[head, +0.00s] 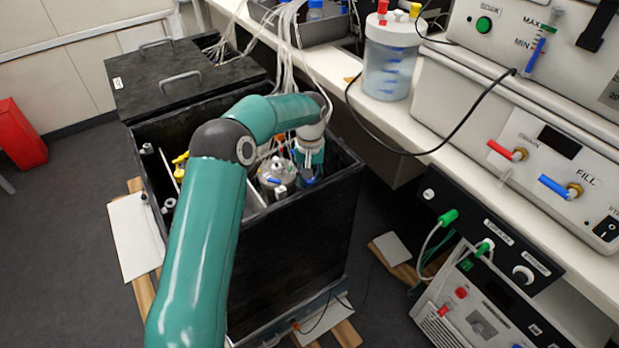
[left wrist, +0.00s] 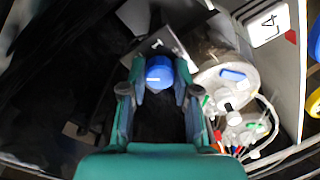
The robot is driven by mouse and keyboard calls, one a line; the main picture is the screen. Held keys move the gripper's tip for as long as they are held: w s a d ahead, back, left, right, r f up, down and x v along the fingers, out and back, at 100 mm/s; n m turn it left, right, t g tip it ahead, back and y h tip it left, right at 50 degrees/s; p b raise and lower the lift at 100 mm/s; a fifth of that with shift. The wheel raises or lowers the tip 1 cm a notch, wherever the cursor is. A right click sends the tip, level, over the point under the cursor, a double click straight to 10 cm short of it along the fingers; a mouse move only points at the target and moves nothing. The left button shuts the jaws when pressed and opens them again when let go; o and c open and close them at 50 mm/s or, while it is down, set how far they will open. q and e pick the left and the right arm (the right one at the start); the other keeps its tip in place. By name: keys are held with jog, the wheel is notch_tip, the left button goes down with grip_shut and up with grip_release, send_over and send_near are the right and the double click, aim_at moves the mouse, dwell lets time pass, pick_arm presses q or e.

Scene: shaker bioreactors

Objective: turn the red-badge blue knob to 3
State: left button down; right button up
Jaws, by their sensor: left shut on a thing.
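A round blue knob (left wrist: 159,72) sits between the fingertips of my left gripper (left wrist: 158,80) in the left wrist view, and the fingers are shut on its sides. A grey plate (left wrist: 150,46) with a white mark lies just behind it. The number the knob points to cannot be read. A white L4 label (left wrist: 265,27) with a red corner badge (left wrist: 290,36) is on the wall to the right. In the head view my left gripper (head: 308,168) reaches down into the open black box (head: 300,245); its fingertips and the knob are mostly hidden. My right gripper is not in view.
A vessel with a pale lid (left wrist: 228,85) and several tubes stands close to the right of my left gripper. The box walls surround the gripper. A bench (head: 440,150) with instruments and a liquid bottle (head: 389,70) stands at the right.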

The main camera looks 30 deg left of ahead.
pick_arm(q)
jog(key=n, duration=0.4)
jog(key=shift+w+r+n, duration=0.1)
jog(key=shift+w+n, duration=0.05)
jog(key=shift+n, duration=0.15)
jog(key=shift+n+b, duration=0.3)
jog(key=shift+n, duration=1.3)
jog(key=shift+a, duration=0.1)
jog(key=c, duration=0.9)
grip_release()
jog(key=shift+o, duration=0.2)
notch_tip(320, 180, up, 12)
